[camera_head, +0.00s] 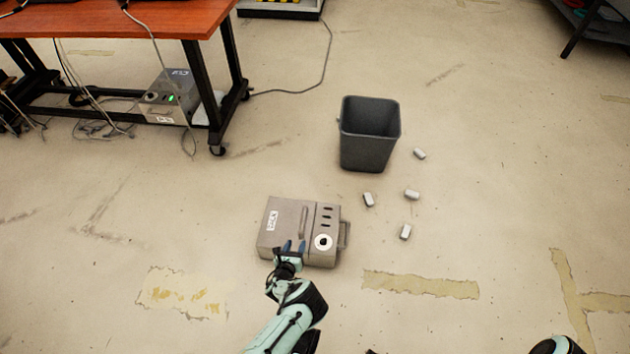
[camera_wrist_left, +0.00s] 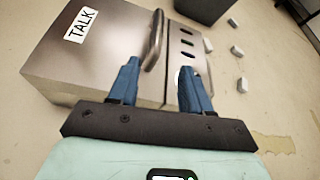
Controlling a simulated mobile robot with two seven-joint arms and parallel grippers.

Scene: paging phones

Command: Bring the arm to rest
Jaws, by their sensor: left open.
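My left gripper (camera_head: 291,247) reaches in from the bottom of the head view and is at the near edge of a metal box with a TALK label (camera_head: 285,220). Its two blue fingers are apart, with nothing seen between them; they also show in the left wrist view (camera_wrist_left: 158,88). The box (camera_wrist_left: 85,60) lies on the floor and has a handle, dark slots and a round white dial. I cannot tell whether the fingers touch it. A bit of my right arm shows at the bottom right edge of the head view; its gripper is out of view.
A dark bin (camera_head: 368,140) stands behind the box, with several small white blocks (camera_head: 411,194) on the floor near it. A red-topped table (camera_head: 120,18) on wheels stands at the upper left, with a second box (camera_head: 172,95) and cables below. The floor at right is mostly clear.

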